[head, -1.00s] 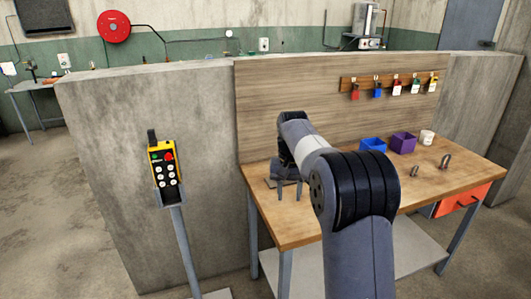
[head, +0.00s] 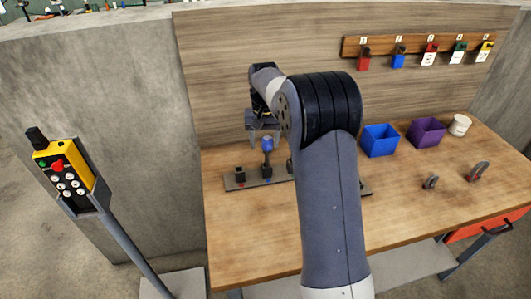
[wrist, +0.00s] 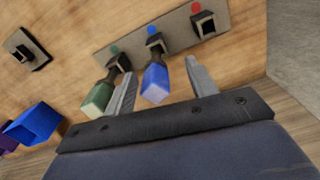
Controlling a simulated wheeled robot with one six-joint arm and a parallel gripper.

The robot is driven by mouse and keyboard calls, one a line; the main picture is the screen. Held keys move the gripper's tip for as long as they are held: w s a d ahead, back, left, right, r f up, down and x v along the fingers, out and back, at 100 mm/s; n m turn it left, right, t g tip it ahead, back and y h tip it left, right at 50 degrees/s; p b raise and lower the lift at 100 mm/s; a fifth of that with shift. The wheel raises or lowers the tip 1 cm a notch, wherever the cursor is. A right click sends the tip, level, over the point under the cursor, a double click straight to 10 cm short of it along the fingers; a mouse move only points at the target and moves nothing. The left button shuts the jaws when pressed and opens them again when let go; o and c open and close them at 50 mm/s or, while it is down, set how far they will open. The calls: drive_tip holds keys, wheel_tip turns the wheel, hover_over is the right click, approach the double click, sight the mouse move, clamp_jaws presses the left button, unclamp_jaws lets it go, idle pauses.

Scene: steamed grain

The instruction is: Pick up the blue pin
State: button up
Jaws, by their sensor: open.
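The blue pin (head: 267,146) stands upright in a dark socket on a grey strip (head: 232,185) on the wooden bench. My gripper (head: 264,136) is over the pin's top, pointing down. In the wrist view the blue pin (wrist: 155,82) lies between the two spread fingers of my gripper (wrist: 160,68), with gaps visible on both sides. The jaws are open and hold nothing. A green pin (wrist: 97,97) stands in the neighbouring socket, close beside one finger. The socket by the red dot (wrist: 204,24) is empty.
A blue box (head: 380,141), a purple box (head: 427,132) and a white cup (head: 460,125) stand on the right of the bench. Padlocks hang from a rail (head: 410,46) on the wooden back panel. The bench front is clear. My arm hides part of the strip.

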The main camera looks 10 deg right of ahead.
sight(266, 150)
drive_tip(key=shift+w+d, duration=0.2)
drive_tip(key=shift+d+f+p, duration=0.15)
drive_tip(key=shift+f+p, duration=0.7)
drive_tip(key=shift+f, duration=1.75)
drive_tip(key=shift+c, duration=0.2)
drive_tip(key=c, duration=1)
drive_tip(key=shift+r, duration=0.1)
wheel_tip(266, 150, up, 10)
drive_tip(key=shift+f+b, duration=0.1)
drive_tip(key=shift+b, duration=0.6)
wheel_tip(266, 150, up, 7)
drive_tip(key=p, duration=0.6)
drive_tip(key=shift+f, duration=0.2)
